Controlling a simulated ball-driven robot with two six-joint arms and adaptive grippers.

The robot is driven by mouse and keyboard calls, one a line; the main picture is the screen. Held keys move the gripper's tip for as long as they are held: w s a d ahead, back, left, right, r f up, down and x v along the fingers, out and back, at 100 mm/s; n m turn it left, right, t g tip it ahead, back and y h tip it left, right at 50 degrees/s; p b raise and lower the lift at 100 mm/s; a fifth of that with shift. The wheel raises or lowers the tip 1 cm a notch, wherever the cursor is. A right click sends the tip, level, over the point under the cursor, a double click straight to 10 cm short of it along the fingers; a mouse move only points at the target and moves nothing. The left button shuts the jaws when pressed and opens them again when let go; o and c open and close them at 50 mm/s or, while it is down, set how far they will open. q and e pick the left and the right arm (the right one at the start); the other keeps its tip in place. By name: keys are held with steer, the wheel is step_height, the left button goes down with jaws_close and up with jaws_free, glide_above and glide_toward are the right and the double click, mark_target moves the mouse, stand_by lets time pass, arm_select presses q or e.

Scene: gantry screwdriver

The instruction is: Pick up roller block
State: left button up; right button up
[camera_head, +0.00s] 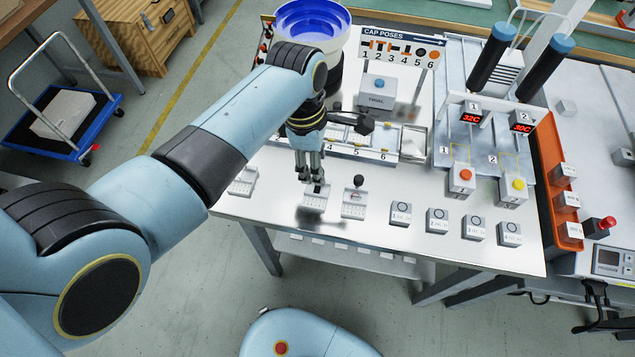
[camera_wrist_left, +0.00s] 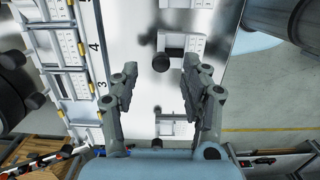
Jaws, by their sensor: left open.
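My left gripper (camera_head: 318,185) points down close over a small white block (camera_head: 314,202) near the table's front edge. In the left wrist view its two fingers (camera_wrist_left: 158,68) are open. A white block (camera_wrist_left: 185,44) lies just past the fingertips, with a dark round part (camera_wrist_left: 161,63) beside it, between them. Another small white block (camera_head: 354,203) with an upright black knob (camera_head: 358,181) stands to the right, and a third (camera_head: 243,182) to the left. None is clearly marked as the roller block; the one under the gripper is partly hidden by the fingers.
Several grey button blocks (camera_head: 401,213) stand along the front edge to the right. A long numbered fixture (camera_head: 400,150) lies behind the gripper, with a blue bowl (camera_head: 311,20) beyond it. An orange rack (camera_head: 556,190) stands at the right. Bare table shows between the small blocks.

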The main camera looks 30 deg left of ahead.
mark_target(316, 189)
arm_select(q)
steer(key=f, duration=0.3)
steer(key=shift+d+f, duration=0.15)
steer(key=shift+d, duration=0.2)
jaws_close()
